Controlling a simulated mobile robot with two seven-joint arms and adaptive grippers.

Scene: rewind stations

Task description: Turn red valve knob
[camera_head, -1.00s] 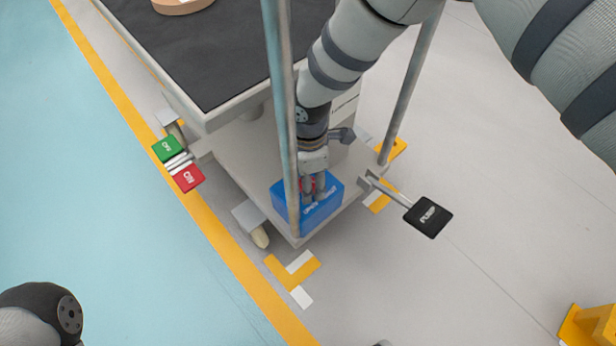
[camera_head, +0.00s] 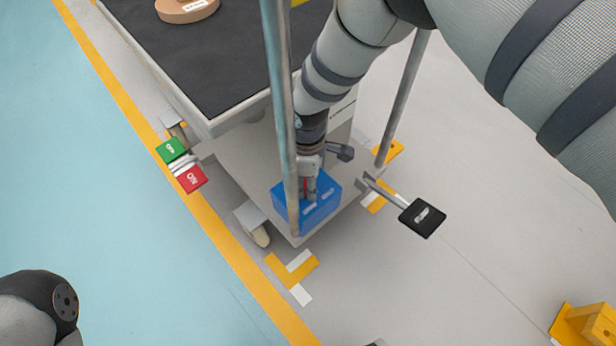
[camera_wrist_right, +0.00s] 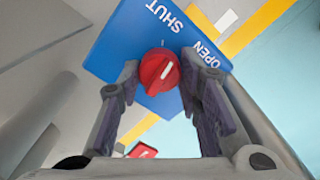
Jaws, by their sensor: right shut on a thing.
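The red valve knob (camera_wrist_right: 158,72) sits on a blue box (camera_wrist_right: 135,45) printed SHUT and OPEN. In the right wrist view, the knob's short white line slants up and to the right. My right gripper (camera_wrist_right: 160,90) is shut on the knob, with one finger on each side of it. In the head view, the blue box (camera_head: 323,211) stands on the cart's lower deck, and my right gripper (camera_head: 308,192) reaches down onto its top. Only a little red of the knob shows there, as the fingers hide most of it. My left gripper is out of view.
The cart (camera_head: 240,165) has metal posts (camera_head: 281,120) close beside my right arm. A black pedal (camera_head: 422,218) sticks out to the right. A yellow block (camera_head: 585,325) stands at the lower right; the floor between is clear.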

